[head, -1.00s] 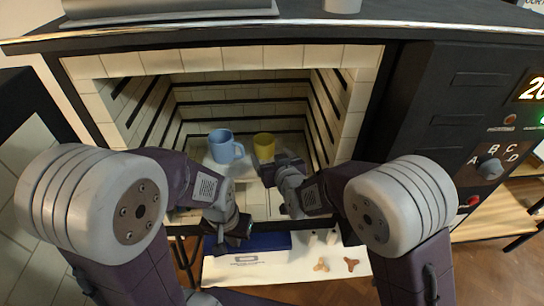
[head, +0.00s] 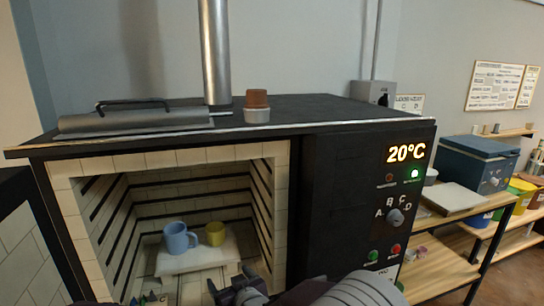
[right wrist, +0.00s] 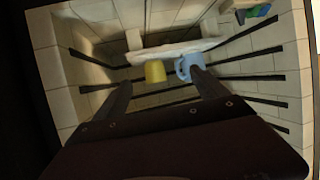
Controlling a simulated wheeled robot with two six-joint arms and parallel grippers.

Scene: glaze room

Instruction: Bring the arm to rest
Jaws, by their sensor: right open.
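My right gripper (head: 230,279) is at the bottom of the head view, in front of the kiln opening, with its fingers apart and nothing between them. In the right wrist view its two fingers (right wrist: 160,78) are spread, with the kiln interior beyond. A blue mug (head: 178,239) and a yellow cup (head: 215,233) stand upright side by side on a pale shelf (head: 200,262) inside the kiln. The wrist view shows the yellow cup (right wrist: 155,72) between the fingers and the blue mug (right wrist: 184,66) partly behind one fingertip.
The kiln (head: 340,150) has a control panel reading 20°C on its right. A terracotta-topped pot (head: 257,105) and a grey handled lid (head: 135,119) are on top. A wooden shelf unit (head: 450,205) stands right.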

